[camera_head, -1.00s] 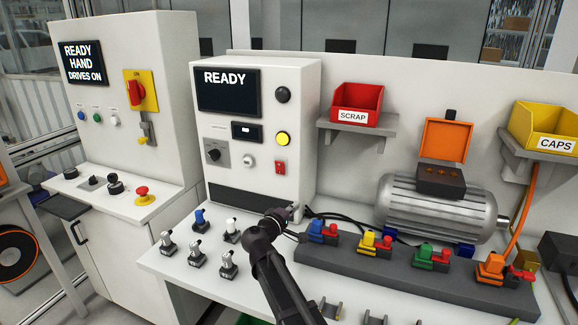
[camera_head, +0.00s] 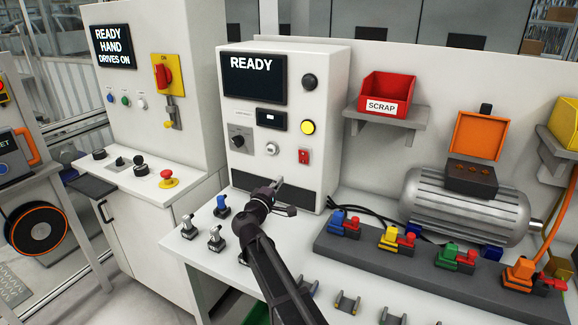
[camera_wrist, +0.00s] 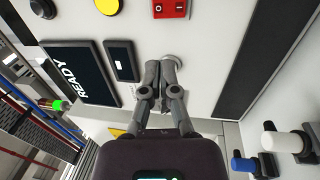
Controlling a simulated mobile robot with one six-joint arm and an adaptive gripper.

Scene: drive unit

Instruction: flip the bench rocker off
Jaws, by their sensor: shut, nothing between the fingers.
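The bench rocker is a small red switch (camera_head: 303,156) low on the right of the white bench box's front panel. In the wrist view the red rocker (camera_wrist: 171,8) shows at the top edge, just beyond my fingertips. Its on or off position is too small to tell. My gripper (camera_head: 279,183) is in front of the lower part of the box, below the rocker. In the wrist view my gripper (camera_wrist: 166,63) is shut and empty, its fingertips close together. They partly cover a round silver button (camera_wrist: 170,57); contact cannot be told.
The panel also carries a READY screen (camera_head: 253,78), a yellow button (camera_head: 307,127), a black button (camera_head: 309,82) and a selector (camera_head: 240,141). Small blue and white bench parts (camera_head: 216,238) stand left of my arm. A motor (camera_head: 467,208) and a connector rail (camera_head: 420,263) are at right.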

